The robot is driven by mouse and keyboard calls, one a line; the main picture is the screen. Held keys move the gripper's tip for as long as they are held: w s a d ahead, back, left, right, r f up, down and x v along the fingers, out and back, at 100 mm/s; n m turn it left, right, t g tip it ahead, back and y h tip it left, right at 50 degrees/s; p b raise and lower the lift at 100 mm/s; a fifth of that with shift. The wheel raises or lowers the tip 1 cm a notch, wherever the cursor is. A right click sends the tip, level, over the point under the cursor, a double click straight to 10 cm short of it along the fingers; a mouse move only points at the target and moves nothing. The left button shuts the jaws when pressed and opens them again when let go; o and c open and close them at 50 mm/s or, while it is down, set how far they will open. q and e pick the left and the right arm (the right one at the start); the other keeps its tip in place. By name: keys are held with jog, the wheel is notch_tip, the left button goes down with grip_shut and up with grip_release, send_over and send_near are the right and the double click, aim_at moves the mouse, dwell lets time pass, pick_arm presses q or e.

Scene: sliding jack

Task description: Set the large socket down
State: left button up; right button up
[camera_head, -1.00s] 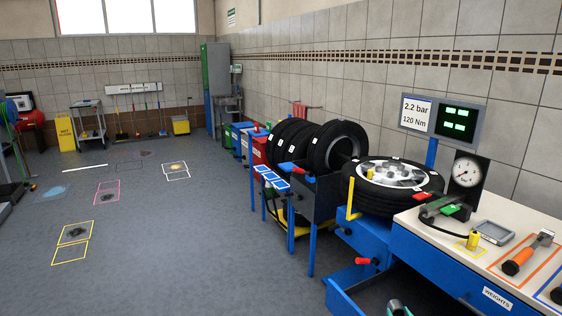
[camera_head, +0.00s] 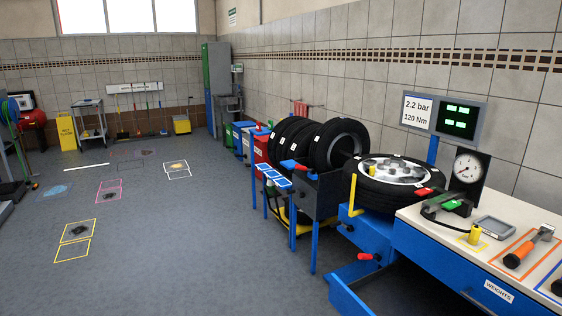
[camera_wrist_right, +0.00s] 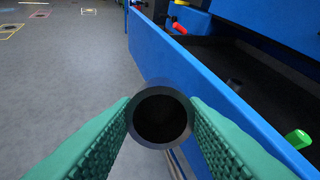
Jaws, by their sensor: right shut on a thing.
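The large socket (camera_wrist_right: 160,90) is a dark, hollow cylinder seen end-on in the right wrist view, with its round opening facing the camera. My right gripper (camera_wrist_right: 160,103) is shut on it, one green ribbed finger on each side. The socket overlaps the blue wall of the open drawer (camera_wrist_right: 215,90) in this view; I cannot tell its height or whether it touches the wall. The drawer's dark inside is to the right. My right gripper does not show in the head view, and my left gripper is in neither view.
A small dark piece (camera_wrist_right: 233,83) and a green-ended thing (camera_wrist_right: 298,139) are in the drawer. The drawer also shows below the workbench (camera_head: 345,296), beside a tyre with a wheel (camera_head: 395,200). A red knob (camera_head: 365,256) sticks out nearby. The grey floor to the left is open.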

jog(key=s+a+r+n+y, duration=0.1)
jog(key=a+r, duration=0.4)
jog(key=r, duration=0.3)
jog(key=s+a+r, duration=0.1)
jog(key=a+r, duration=0.4)
jog(key=r, duration=0.3)
jog(key=s+a+r, duration=0.2)
jog(key=s+r, duration=1)
jog(key=r, duration=0.3)
jog(key=shift+r, duration=0.3)
jog(key=shift+w+a+f, duration=0.1)
